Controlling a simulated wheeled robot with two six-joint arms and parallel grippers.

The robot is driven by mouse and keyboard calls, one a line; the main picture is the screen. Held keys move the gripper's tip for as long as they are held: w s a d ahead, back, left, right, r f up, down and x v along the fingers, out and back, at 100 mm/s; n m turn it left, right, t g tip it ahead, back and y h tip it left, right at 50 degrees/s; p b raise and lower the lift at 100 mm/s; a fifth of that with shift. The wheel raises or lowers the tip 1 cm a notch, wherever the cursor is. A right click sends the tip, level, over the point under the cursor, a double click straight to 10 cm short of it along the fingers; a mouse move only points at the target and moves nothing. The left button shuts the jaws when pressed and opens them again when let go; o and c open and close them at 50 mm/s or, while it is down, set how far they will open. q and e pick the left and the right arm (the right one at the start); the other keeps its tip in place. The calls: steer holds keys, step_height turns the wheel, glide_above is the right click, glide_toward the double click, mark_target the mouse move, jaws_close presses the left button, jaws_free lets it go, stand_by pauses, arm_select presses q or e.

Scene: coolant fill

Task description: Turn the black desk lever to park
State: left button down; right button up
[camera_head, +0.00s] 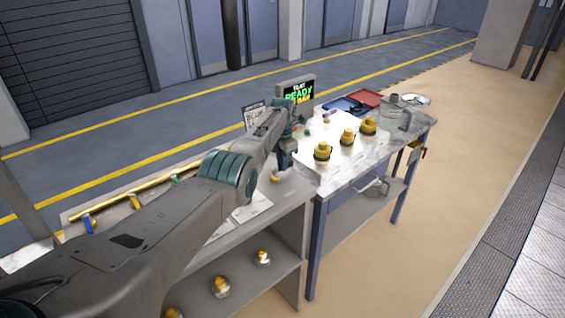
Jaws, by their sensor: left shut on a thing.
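My left arm reaches in from the left and across the workbench. My left gripper (284,160) points down at the bench top, near its middle, beside the small screen. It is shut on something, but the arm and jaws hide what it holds. I cannot make out the black desk lever; it may be under or between the jaws. The screen (297,93) shows "READY" in green letters, with smaller text around it. My right gripper is not in view.
Yellow-capped fittings (348,138) stand on the right of the bench top. A red tray (367,97), a blue tray (345,106) and a clear jug (395,113) are behind them. Open floor lies right.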

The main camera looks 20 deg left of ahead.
arm_select(q)
steer(key=shift+a+n, duration=0.15)
steer(key=shift+n, duration=0.45)
steer(key=c, duration=1.5)
jaws_free()
steer(key=shift+a, duration=0.1)
steer(key=shift+o, duration=0.2)
step_height(320, 180, up, 11)
steer(key=b, duration=0.2)
